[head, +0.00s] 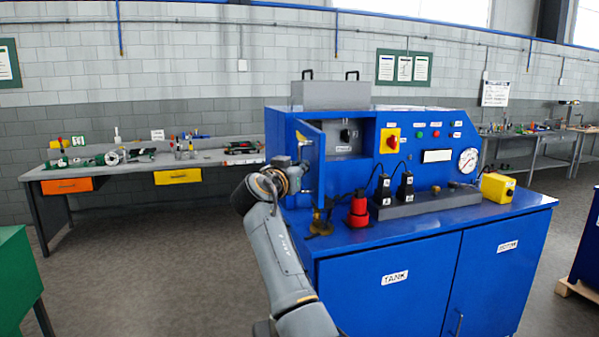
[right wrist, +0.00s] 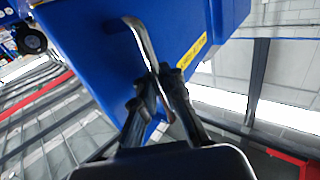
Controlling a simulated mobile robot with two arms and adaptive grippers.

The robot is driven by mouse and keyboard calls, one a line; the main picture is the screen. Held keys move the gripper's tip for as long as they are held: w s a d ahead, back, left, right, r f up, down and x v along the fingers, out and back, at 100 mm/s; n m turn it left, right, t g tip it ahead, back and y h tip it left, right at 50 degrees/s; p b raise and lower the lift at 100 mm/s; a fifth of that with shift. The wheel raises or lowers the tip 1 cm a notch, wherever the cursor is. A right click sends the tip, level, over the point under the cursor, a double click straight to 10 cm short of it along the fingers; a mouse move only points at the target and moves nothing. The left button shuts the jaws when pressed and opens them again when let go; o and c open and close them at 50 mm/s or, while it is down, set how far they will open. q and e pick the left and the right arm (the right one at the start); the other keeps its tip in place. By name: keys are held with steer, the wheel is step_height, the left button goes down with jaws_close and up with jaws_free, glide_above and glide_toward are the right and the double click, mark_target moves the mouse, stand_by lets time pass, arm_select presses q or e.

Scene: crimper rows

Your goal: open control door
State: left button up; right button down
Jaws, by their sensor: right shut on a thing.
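The control door (head: 314,150) is a small blue panel on the left of the blue machine's upper cabinet. It stands swung out from its opening, and the grey compartment (head: 342,149) behind it shows a black knob (head: 345,134). My right gripper (head: 305,178) is at the door's outer face. In the right wrist view its dark fingers (right wrist: 163,82) are shut on the bent metal door handle (right wrist: 140,37), with the blue door (right wrist: 95,60) behind. The arm and wrist hide part of the door's outer side in the head view. My left gripper is not in view.
A red-topped part (head: 358,210), black blocks and a grey manifold (head: 430,203) stand on the blue machine top (head: 440,222) right of the door. A brass fitting (head: 321,225) stands below it. A workbench (head: 130,168) is at the back left.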

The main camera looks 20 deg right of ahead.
steer(key=shift+f, duration=0.4)
